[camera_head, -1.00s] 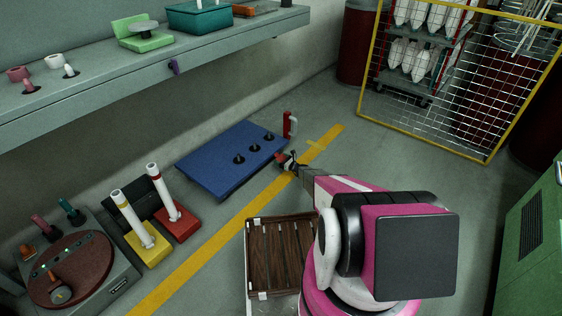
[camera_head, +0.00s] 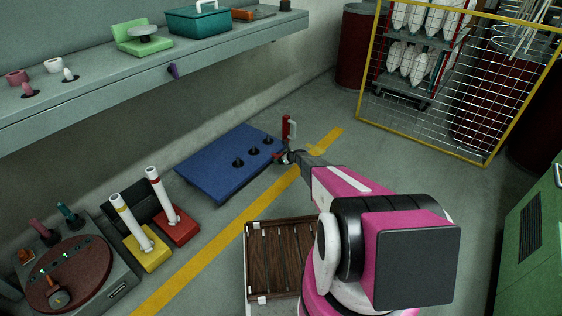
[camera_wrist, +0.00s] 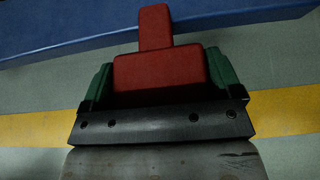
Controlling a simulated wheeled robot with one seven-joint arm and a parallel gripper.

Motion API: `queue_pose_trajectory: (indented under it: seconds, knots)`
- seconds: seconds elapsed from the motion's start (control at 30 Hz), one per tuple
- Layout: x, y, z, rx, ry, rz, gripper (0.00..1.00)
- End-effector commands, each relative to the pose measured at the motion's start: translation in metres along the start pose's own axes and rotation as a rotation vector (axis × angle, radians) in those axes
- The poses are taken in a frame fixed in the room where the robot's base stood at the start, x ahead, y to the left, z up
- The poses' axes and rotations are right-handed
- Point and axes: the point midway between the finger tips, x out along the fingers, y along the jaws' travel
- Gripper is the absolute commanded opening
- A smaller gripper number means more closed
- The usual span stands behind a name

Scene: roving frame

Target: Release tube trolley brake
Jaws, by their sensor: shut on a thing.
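The tube trolley (camera_head: 424,44) stands behind the yellow-framed mesh panel, with white tubes in rows on its shelves. No brake on it can be made out. My gripper (camera_head: 289,157) is low over the floor by the right end of a blue slab. In the wrist view its green-sided fingers (camera_wrist: 158,78) are shut on a red block (camera_wrist: 158,70) with a narrower red stub pointing toward the slab.
The blue slab (camera_head: 215,176) with several dark knobs lies left of my gripper. A yellow mesh panel (camera_head: 440,80) blocks the back right. Yellow and red bases with white posts stand front left. A green cabinet (camera_head: 535,230) is at right.

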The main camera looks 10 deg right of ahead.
Motion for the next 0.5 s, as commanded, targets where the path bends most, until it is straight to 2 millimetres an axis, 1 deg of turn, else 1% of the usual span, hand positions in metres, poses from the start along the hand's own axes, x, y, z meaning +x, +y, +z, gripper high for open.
queue_pose_trajectory:
  seconds: [0.07, 0.5]
  knots:
    - [-0.001, 0.0, 0.003, -0.002, 0.02, 0.0, 0.42]
    - [-0.005, 0.0, 0.013, 0.001, 0.011, 0.001, 0.42]
